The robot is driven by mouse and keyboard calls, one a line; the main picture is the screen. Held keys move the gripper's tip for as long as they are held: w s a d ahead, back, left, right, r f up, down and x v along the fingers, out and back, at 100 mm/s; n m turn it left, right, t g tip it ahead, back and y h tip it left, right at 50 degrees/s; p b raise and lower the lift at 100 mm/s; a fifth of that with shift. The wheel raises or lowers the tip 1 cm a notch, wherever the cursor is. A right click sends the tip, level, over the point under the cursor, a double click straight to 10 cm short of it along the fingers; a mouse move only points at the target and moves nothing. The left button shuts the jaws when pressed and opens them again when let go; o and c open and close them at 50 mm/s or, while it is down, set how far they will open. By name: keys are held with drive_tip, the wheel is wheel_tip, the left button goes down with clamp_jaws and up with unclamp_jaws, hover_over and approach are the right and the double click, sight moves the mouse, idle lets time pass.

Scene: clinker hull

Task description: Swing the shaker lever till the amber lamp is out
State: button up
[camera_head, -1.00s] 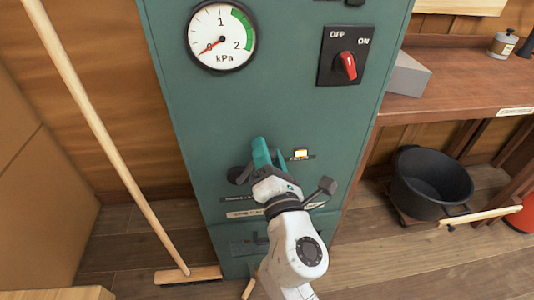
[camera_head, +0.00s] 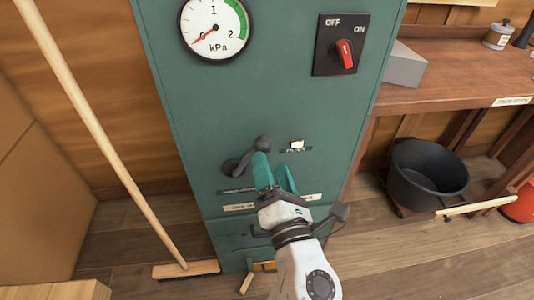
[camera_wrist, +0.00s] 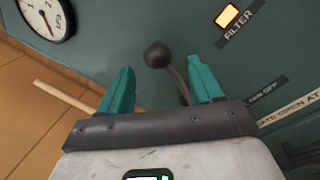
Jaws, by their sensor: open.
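The teal cabinet (camera_head: 270,95) carries a dark shaker lever (camera_head: 243,162). Its pivot is at the left and its round knob is raised to the right. My gripper (camera_head: 272,167) is open, with its teal fingers just below the knob. In the wrist view the knob (camera_wrist: 157,54) appears between the spread fingertips, and the right finger partly covers the lever arm. I see no grip on it. The lamp (camera_wrist: 227,16) above the FILTER label glows amber around a pale centre. The same lamp (camera_head: 297,144) looks pale in the head view.
A broom (camera_head: 105,140) leans at the left. A black bucket (camera_head: 427,178) stands under the bench (camera_head: 465,85) at the right. Open floor lies between the cabinet and bucket.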

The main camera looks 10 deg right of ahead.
drive_tip(key=shift+s+d+f+b, duration=0.1)
drive_tip(key=shift+s+f+b, duration=0.1)
drive_tip(key=shift+s, duration=0.95)
drive_tip(key=shift+s+f+b, duration=0.1)
drive_tip(key=shift+s+f, duration=0.1)
drive_tip(key=shift+s, duration=0.9)
drive_tip(key=shift+c, duration=0.2)
